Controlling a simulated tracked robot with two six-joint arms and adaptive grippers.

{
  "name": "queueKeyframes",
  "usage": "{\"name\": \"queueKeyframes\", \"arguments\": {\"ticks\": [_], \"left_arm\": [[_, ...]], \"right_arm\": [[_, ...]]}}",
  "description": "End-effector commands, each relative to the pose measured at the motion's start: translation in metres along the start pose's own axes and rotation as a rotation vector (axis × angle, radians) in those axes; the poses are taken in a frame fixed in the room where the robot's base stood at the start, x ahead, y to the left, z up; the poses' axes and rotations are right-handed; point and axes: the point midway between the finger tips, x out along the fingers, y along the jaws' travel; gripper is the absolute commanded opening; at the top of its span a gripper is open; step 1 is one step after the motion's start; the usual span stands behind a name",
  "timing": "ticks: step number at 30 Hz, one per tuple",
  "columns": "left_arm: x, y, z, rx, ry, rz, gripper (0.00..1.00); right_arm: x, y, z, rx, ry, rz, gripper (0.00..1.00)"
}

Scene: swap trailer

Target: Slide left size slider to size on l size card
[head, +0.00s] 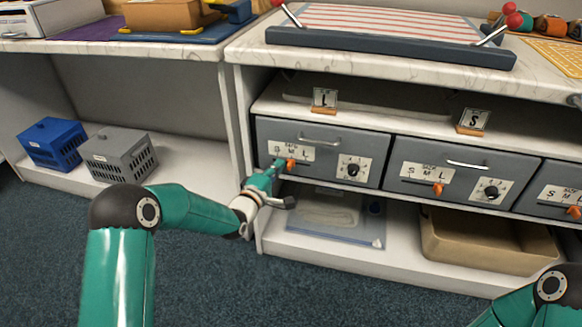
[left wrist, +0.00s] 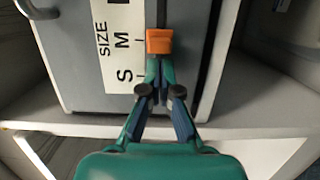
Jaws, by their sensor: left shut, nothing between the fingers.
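The left drawer (head: 262,133) has a size scale (head: 304,152) marked S, M, L and an orange slider knob (head: 291,165). The knob stands about level with M; it also shows in the left wrist view (left wrist: 159,41). The L size card (head: 324,98) stands on the shelf above this drawer. My left gripper (head: 279,164) is shut and empty, its tips against or very near the knob on the S side; the wrist view shows the closed fingertips (left wrist: 160,68) just below the knob. The far end of the slot is cut off in the wrist view. My right gripper is out of view.
A dark round dial (head: 352,169) sits right of the slider. The middle drawer (head: 398,153) has its own orange slider (head: 438,189) and an S card (head: 473,121) above. A bin (head: 433,240) and a flat clear bag (head: 330,236) lie on the lower shelf.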

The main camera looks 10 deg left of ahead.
Motion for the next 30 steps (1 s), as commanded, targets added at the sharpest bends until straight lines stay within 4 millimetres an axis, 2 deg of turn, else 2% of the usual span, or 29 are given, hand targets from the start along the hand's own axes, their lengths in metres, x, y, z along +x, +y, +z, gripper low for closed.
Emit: {"name": "queueKeyframes", "arguments": {"ticks": [30], "left_arm": [[0.007, -0.001, 0.036, 0.0, -0.001, 0.0, 0.0]], "right_arm": [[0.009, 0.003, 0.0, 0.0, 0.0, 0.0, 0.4]]}}
